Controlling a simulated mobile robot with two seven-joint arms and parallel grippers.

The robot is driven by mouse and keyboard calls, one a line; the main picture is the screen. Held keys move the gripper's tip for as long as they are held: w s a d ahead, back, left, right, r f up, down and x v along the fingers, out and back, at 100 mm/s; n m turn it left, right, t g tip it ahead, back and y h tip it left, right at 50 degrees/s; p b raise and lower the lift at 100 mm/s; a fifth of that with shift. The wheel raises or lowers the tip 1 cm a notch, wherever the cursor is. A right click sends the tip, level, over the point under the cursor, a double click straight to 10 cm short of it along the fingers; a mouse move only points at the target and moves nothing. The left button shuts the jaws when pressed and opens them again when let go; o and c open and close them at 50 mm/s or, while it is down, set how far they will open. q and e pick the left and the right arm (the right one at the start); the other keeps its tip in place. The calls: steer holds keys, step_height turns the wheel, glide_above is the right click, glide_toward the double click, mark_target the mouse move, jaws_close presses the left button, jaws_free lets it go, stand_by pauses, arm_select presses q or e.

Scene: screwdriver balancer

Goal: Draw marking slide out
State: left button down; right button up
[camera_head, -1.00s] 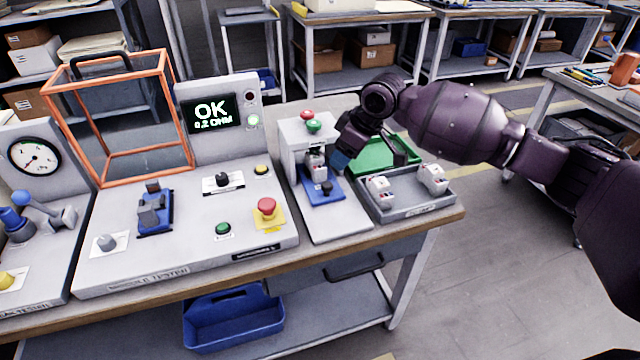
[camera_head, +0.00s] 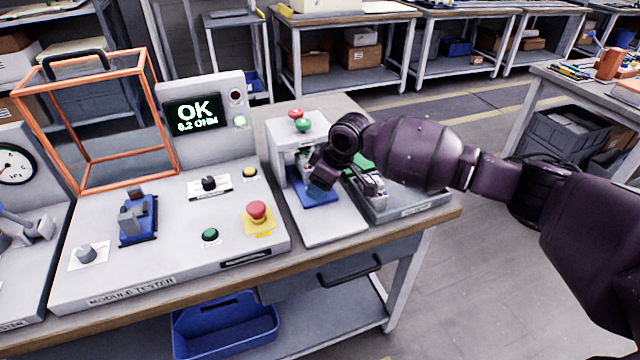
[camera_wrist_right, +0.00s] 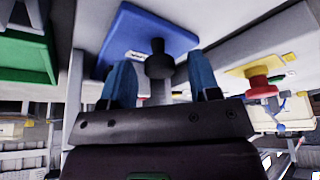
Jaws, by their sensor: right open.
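The marking slide is a blue plate (camera_head: 299,198) at the foot of the small grey marking station (camera_head: 283,140). In the right wrist view the blue plate (camera_wrist_right: 155,32) carries a black knob (camera_wrist_right: 158,62). My right gripper (camera_head: 321,187) is over the slide and hides its knob in the head view. In the right wrist view its blue fingers (camera_wrist_right: 162,82) are open, one on each side of the knob, with gaps visible. My left gripper is not in view.
A red and a green button (camera_head: 303,125) top the station. A grey tray (camera_head: 410,208) with white modules, partly hidden by my arm, stands to the right. The module tester (camera_head: 170,270) with a red emergency button (camera_head: 257,211) is at the left. A green tray (camera_wrist_right: 25,60) shows in the wrist view.

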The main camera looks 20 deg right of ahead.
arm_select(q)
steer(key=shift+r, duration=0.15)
